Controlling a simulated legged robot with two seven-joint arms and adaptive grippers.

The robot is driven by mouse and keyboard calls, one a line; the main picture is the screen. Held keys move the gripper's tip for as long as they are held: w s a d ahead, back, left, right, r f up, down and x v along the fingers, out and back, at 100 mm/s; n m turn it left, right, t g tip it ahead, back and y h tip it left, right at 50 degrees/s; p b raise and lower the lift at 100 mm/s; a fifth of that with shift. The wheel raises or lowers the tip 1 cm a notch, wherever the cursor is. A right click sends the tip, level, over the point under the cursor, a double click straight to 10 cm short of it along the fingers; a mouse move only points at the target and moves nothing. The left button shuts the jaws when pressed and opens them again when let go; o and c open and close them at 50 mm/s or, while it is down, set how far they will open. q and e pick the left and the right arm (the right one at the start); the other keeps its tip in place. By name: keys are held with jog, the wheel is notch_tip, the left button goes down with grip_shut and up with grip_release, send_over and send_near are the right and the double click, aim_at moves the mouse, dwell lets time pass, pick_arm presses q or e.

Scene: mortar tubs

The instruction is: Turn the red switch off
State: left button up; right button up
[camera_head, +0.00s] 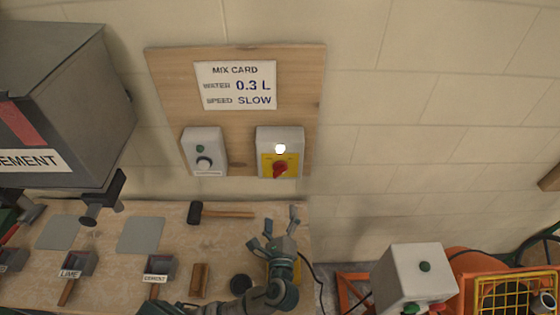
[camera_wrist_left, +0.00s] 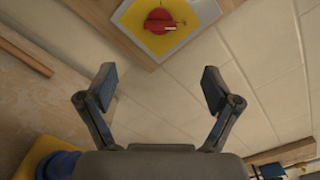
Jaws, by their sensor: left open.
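The red switch (camera_head: 280,168) is a rotary knob on a yellow plate, on the front of a grey box (camera_head: 268,136) fixed to a wooden board on the wall. A round lamp (camera_head: 280,149) above the knob glows white. My left gripper (camera_head: 276,229) is over the bench, below the switch box in the head view, apart from it. In the left wrist view its fingers (camera_wrist_left: 157,85) are spread and empty, and the red switch (camera_wrist_left: 160,21) shows beyond them near the top edge. My right gripper is in neither view.
A mix card (camera_head: 235,85) is above. A black-headed mallet (camera_head: 197,213) and labelled scoops lie on the bench. A grey hopper (camera_head: 65,100) overhangs the left side.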

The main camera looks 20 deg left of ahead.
pick_arm(q)
jog(key=p, duration=0.1)
send_near(279, 174)
jog(key=w, duration=0.2)
jog(key=x, duration=0.4)
jog(key=p+x, duration=0.1)
jog(key=x, duration=0.3)
jog(key=shift+a, duration=0.5)
jog(key=shift+w+a+f, duration=0.15)
jog(key=shift+w+a, duration=0.25)
jog(key=shift+w, duration=0.15)
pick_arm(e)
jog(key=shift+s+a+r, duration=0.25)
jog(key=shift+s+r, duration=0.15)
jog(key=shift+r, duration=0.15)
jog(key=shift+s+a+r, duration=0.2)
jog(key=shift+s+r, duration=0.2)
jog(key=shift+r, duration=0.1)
pick_arm(q)
jog(key=shift+d, duration=0.1)
jog(key=shift+d, duration=0.1)
jog(key=c, duration=1.1)
jog(key=shift+c, duration=0.3)
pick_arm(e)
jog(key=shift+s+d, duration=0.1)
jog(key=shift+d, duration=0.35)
